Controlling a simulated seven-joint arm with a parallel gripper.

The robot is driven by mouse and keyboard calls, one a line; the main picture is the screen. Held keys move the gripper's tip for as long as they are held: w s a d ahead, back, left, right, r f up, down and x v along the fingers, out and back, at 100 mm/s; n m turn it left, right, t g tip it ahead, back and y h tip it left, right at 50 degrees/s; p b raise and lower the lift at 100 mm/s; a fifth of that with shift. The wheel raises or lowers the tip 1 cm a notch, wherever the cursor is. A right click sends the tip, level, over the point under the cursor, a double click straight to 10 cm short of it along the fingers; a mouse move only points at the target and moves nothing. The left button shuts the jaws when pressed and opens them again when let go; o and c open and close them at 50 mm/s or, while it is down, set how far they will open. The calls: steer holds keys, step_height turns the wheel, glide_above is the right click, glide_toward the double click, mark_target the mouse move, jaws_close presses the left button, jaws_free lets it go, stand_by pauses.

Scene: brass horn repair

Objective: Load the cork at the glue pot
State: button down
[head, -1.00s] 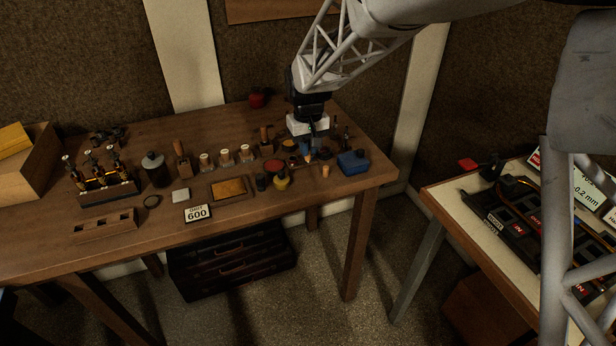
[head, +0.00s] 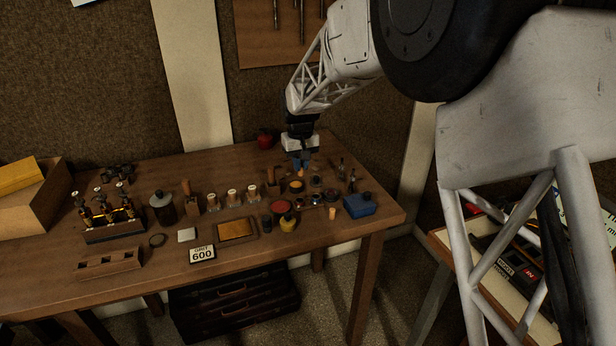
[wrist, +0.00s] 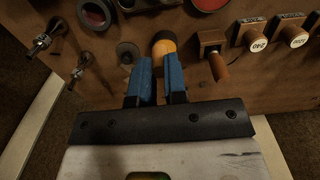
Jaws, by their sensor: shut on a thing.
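My gripper (head: 301,166) points down over the back right part of the wooden table. Its blue fingers (wrist: 159,62) are closed on a small tan-orange cork (head: 301,173). A low round pot with an amber top, which I take for the glue pot (head: 296,187), stands just below and in front of the cork in the head view. In the wrist view, an orange-tan round shape shows at the fingertips. There cork and pot line up, and I cannot tell where one ends. I cannot tell whether the cork touches the pot.
A red-topped tin (head: 280,206), a yellow jar (head: 288,223) and a blue box (head: 358,205) stand nearby. A wooden-handled tool (wrist: 216,62) and labelled cylinders (wrist: 290,34) are close to the fingers. Another cork-like piece (head: 332,213) stands near the front right edge.

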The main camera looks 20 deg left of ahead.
steer(key=w+a, duration=0.3)
steer(key=shift+w+a+r, duration=0.15)
steer(key=shift+a, duration=0.1)
stand_by(0.4)
steer(key=shift+f, duration=3)
steer(key=shift+f, duration=0.5)
steer(key=shift+r, duration=0.1)
step_height(320, 180, up, 7)
stand_by(1.0)
steer(key=shift+w+d, duration=0.1)
stand_by(0.7)
